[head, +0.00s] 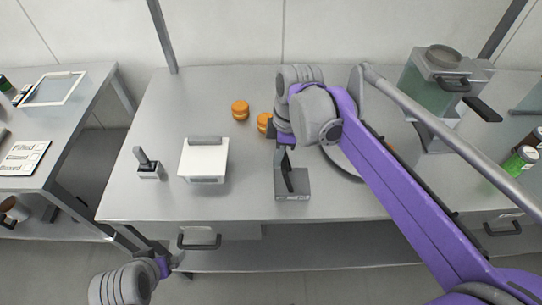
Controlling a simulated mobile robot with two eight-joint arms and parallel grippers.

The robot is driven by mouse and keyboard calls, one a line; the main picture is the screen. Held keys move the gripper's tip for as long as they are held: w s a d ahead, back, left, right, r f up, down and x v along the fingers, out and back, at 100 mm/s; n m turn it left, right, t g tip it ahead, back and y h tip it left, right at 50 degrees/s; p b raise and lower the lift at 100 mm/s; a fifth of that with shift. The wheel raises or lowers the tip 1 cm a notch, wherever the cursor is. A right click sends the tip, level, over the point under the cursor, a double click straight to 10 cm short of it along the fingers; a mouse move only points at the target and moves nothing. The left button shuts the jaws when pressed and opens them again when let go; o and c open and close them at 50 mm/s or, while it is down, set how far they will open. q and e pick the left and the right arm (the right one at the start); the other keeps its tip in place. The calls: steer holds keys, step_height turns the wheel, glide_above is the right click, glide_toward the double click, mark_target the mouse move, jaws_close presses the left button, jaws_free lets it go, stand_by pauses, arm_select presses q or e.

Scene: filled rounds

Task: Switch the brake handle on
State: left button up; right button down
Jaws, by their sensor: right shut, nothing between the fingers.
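A grey lever unit (294,193) stands near the table's front edge, with a small marked strip on its base and a dark lever in its upright part. A smaller unit (149,172) with a tilted grey lever and a dark base stands further left. I cannot tell from the labels which one is the brake handle. My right gripper (284,143) is shut and empty, pointing down just above and behind the grey lever unit; contact is hard to tell. My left gripper (176,262) hangs low in front of the table, and its fingers are unclear.
A white box (204,158) with a grey bar on top stands between the two units. Orange round pieces (240,110) lie behind, one partly hidden by my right arm. A grey machine with a clear container (428,82) stands at the back right.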

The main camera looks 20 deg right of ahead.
steer(key=s+d+t+y, duration=0.1)
steer(key=d+y, duration=0.3)
steer(key=d, duration=0.4)
steer(key=shift+s+d+y, duration=0.25)
steer(key=shift+s+y, duration=0.05)
steer(key=shift+s, duration=0.4)
steer(key=shift+f, duration=0.2)
steer(key=w+a+r+p+v, duration=0.1)
steer(key=v, duration=0.8)
steer(key=shift+s+a+r, duration=0.2)
steer(key=shift+s+a, duration=0.05)
steer(key=shift+s, duration=0.2)
